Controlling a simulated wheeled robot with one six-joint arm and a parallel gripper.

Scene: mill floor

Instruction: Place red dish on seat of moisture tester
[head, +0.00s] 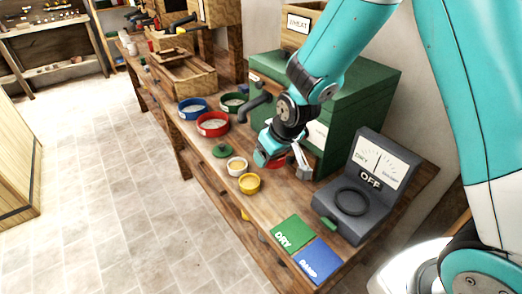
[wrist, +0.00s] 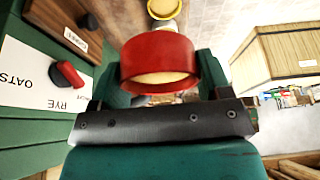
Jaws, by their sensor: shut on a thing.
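The small red dish (wrist: 158,48) holds pale grain and sits between the two jaws of my gripper (head: 280,158), which is shut on it. In the head view the dish (head: 262,157) is partly covered by the gripper, above the bench in front of the green cabinet. The moisture tester (head: 372,183) is a dark grey box to the right of my gripper. Its seat (head: 352,201) is a black ring on the low front part and is empty. Its dial panel shows OFF.
Green DRY (head: 293,233) and blue DAMP (head: 318,260) cards lie at the front. Larger blue (head: 193,108), red (head: 213,124) and green bowls stand farther back. The green cabinet (head: 352,92) rises behind.

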